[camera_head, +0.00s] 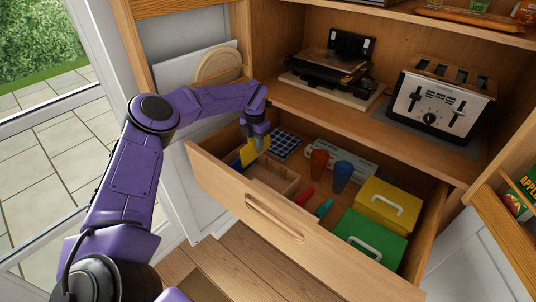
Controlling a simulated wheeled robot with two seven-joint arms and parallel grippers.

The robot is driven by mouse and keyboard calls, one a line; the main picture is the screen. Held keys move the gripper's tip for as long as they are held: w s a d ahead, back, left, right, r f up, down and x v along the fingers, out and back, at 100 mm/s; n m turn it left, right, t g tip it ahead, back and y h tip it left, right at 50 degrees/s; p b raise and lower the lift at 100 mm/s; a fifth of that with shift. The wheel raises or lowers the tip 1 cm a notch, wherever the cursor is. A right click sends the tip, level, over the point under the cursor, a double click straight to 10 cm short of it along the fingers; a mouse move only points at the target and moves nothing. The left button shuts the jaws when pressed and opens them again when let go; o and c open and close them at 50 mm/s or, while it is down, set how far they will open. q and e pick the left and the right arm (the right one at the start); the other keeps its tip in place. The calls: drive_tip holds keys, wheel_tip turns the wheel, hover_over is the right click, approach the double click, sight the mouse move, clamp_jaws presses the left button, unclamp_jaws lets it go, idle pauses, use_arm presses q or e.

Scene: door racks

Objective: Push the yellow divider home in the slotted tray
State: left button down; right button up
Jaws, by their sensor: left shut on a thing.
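The yellow divider (249,153) is held upright by my left gripper (257,141), which is shut on its upper part. The wooden slotted tray (285,187) lies in the open drawer at its left end. The divider is at the tray's back left part. The gripper and the tray wall hide its lower edge, so I cannot tell how deep it sits in a slot. A blue piece (236,163) shows just left of the divider. My right gripper is not in view.
The open drawer (270,218) also holds a dark gridded box (285,143), a red cup (319,163), a blue cup (342,176), a yellow box (385,203) and a green box (370,238). A toaster (436,103) stands on the shelf above.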

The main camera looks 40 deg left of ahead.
sight(256, 157)
use_arm(q)
drive_tip(key=shift+a, duration=0.1)
drive_tip(key=shift+f+b, duration=0.1)
drive_tip(key=shift+b, duration=0.25)
wheel_tip(256, 157, down, 6)
drive_tip(key=b, duration=0.4)
drive_tip(key=shift+b, duration=0.3)
drive_tip(key=shift+r+b, duration=0.2)
drive_tip(key=shift+b, duration=0.2)
idle(1.1)
drive_tip(key=shift+f+b, duration=2.9)
drive_tip(key=shift+f, duration=0.6)
drive_tip(key=c, duration=0.9)
unclamp_jaws()
